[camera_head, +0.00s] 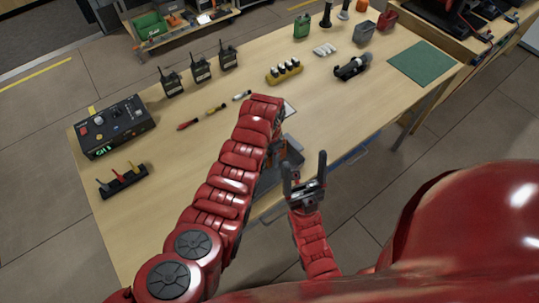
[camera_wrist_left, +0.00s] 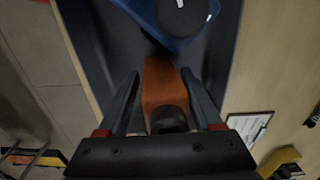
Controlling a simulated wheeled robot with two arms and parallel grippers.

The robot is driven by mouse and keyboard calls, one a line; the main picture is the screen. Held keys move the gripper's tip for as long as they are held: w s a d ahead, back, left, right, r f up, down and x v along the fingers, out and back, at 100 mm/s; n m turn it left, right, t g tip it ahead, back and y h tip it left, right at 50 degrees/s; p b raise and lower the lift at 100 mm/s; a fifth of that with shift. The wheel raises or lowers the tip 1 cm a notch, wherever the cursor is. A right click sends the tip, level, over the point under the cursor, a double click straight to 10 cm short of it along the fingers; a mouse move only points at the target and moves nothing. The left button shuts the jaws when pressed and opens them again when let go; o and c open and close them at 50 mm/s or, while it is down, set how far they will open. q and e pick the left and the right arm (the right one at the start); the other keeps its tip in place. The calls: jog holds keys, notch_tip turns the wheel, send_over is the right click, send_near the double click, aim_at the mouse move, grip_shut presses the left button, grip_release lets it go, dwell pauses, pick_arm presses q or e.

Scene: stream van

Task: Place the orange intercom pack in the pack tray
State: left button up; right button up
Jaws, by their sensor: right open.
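The orange intercom pack (camera_wrist_left: 165,85) sits between the two fingers of my left gripper (camera_wrist_left: 162,80) in the left wrist view. The fingers close along its sides, and a black knob is at its near end. In the head view a bit of orange shows beside my left gripper (camera_head: 277,140), mostly hidden by the arm. The dark pack tray (camera_wrist_left: 220,55) lies behind the pack in the wrist view; whether they touch I cannot tell. A blue pack (camera_wrist_left: 170,38) with a black round part is just beyond. My right gripper (camera_head: 304,178) is open and empty near the table's front edge.
The wooden table (camera_head: 200,150) holds several black radios (camera_head: 200,69), a control box (camera_head: 115,127), markers (camera_head: 215,109) and a yellow battery rack (camera_head: 285,72). A clipboard (camera_wrist_left: 249,126) lies beside the tray. A green mat (camera_head: 422,62) is at the far right.

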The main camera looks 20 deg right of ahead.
pick_arm(q)
jog(key=shift+o, duration=0.4)
jog(key=shift+d, duration=0.15)
jog(key=shift+r, duration=0.1)
jog(key=shift+r+p, duration=0.25)
jog(key=shift+p, duration=0.1)
jog(key=shift+r+b, duration=0.1)
jog(key=shift+b, duration=0.2)
notch_tip(320, 180, up, 5)
jog(key=shift+r+b, duration=0.2)
jog(key=shift+b, duration=0.75)
notch_tip(320, 180, up, 6)
jog(key=p, duration=0.3)
jog(key=shift+f, duration=0.25)
jog(key=shift+r+p, duration=0.35)
jog(key=shift+p, duration=0.1)
